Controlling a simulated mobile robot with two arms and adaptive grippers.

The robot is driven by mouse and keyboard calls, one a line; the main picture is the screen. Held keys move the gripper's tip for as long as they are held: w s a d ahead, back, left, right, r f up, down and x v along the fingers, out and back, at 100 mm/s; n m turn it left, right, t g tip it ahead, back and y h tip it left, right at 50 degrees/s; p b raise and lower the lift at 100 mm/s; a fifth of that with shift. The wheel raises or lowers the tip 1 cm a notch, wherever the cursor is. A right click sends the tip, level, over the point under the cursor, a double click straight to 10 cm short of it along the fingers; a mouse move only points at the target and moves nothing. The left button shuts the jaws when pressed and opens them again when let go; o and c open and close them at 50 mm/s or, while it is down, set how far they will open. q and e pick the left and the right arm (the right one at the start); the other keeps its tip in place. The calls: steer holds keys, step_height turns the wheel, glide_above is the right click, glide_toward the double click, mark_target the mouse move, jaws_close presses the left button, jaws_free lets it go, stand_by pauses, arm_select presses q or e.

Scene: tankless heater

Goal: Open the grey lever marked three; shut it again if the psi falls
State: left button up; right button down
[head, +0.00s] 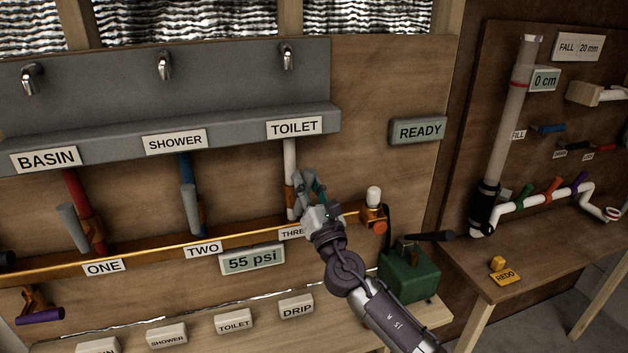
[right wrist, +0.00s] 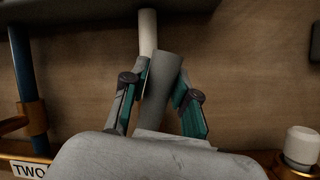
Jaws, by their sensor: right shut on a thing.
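The grey lever marked three (right wrist: 163,80) stands at the foot of the white pipe (head: 290,160) under the TOILET label. My right gripper (head: 309,188) has its fingers on either side of this lever, shut on it, and hides much of it in the head view. In the right wrist view the lever leans slightly right between the two teal-lined fingers (right wrist: 163,100). The THREE label (head: 291,233) is partly covered by my gripper. The pressure display (head: 252,259) reads 55 psi. My left gripper is not in view.
Grey levers one (head: 72,228) and two (head: 188,197) stand to the left on the copper pipe. A white-capped fitting (head: 374,197) and a green box (head: 408,273) are close on the right. A sign (head: 417,130) reads READY. Labelled blocks line the shelf below.

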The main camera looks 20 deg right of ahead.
steer(key=n+y, duration=0.1)
steer(key=a+n+y+p, duration=0.1)
steer(key=n, duration=0.1)
steer(key=shift+a+r+g, duration=0.15)
steer(key=shift+g, duration=0.15)
steer(key=shift+a+n+y+p, duration=0.25)
steer(key=shift+n, duration=0.4)
steer(key=shift+a+n+y+p, duration=0.2)
steer(key=shift+n+y+p, duration=0.05)
steer(key=shift+n, duration=0.4)
steer(key=c, duration=0.9)
jaws_free()
steer(key=shift+o, duration=0.2)
steer(key=shift+s, duration=0.1)
steer(key=v, duration=1.2)
steer(key=shift+r, duration=0.1)
